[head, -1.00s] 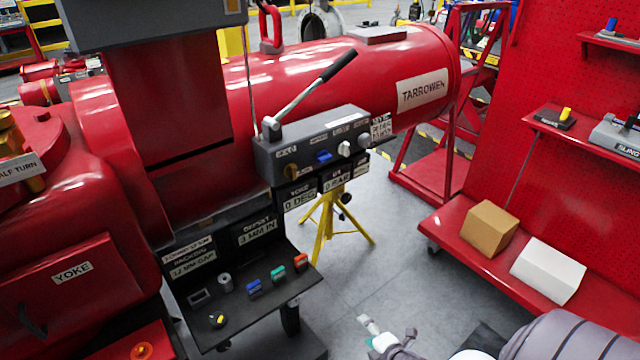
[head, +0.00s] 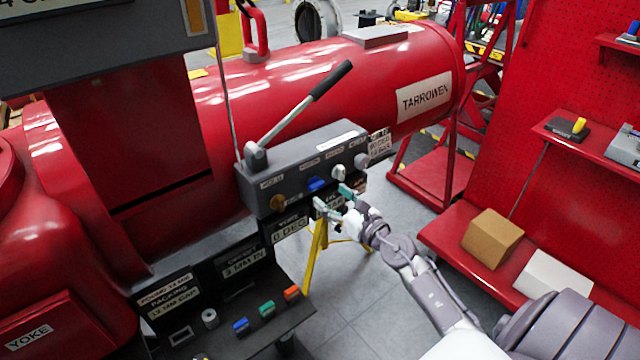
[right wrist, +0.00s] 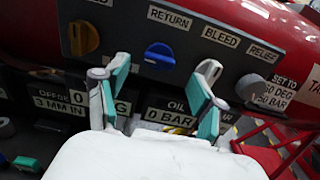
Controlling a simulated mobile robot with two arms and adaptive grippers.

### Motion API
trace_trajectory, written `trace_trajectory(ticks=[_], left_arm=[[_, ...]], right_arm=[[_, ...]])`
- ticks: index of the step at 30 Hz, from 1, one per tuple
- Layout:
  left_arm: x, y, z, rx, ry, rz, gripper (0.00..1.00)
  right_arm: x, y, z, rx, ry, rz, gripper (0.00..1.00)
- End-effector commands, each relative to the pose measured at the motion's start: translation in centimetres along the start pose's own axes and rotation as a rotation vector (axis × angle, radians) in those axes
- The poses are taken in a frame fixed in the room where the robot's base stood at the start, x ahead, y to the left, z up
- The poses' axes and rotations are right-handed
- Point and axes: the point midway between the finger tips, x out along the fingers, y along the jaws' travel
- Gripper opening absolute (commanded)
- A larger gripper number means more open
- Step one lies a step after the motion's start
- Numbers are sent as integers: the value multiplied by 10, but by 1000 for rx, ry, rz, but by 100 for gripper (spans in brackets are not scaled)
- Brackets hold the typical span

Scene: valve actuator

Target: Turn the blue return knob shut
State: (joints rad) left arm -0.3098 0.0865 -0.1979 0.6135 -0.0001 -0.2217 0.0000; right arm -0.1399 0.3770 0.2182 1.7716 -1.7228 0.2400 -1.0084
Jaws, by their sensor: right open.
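The blue return knob (head: 317,184) sits on the front of the grey valve block (head: 300,165), between a yellow knob (head: 278,202) and a white bleed knob (head: 338,172). In the right wrist view the blue knob (right wrist: 159,56) lies under the RETURN label, with its handle roughly level. My right gripper (head: 335,198) is open and empty, just in front of and below the block. In the right wrist view its two teal-padded fingers (right wrist: 158,82) stand apart, with the blue knob beyond and between them, not touched. My left gripper is not in view.
A long pump lever (head: 300,103) rises from the block's left end. The relief knob (right wrist: 250,87) is right of the bleed knob. A black shelf (head: 262,335) with small coloured parts is below left. Red shelving with boxes (head: 493,238) stands at right.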

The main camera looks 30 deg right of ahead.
Motion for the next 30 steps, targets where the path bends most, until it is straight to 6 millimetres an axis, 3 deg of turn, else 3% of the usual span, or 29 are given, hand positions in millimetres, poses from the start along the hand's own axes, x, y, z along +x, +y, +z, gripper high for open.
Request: trace_trajectory(ticks=[4, 9, 20, 30], left_arm=[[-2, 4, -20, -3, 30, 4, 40], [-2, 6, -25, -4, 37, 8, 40], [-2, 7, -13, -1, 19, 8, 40], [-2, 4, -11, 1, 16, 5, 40]], right_arm=[[28, 0, 1, 2, -2, -1, 69], [46, 0, 0, 3, -1, -1, 69], [51, 0, -1, 2, 1, 0, 69], [50, 0, -1, 3, 0, 0, 15]])
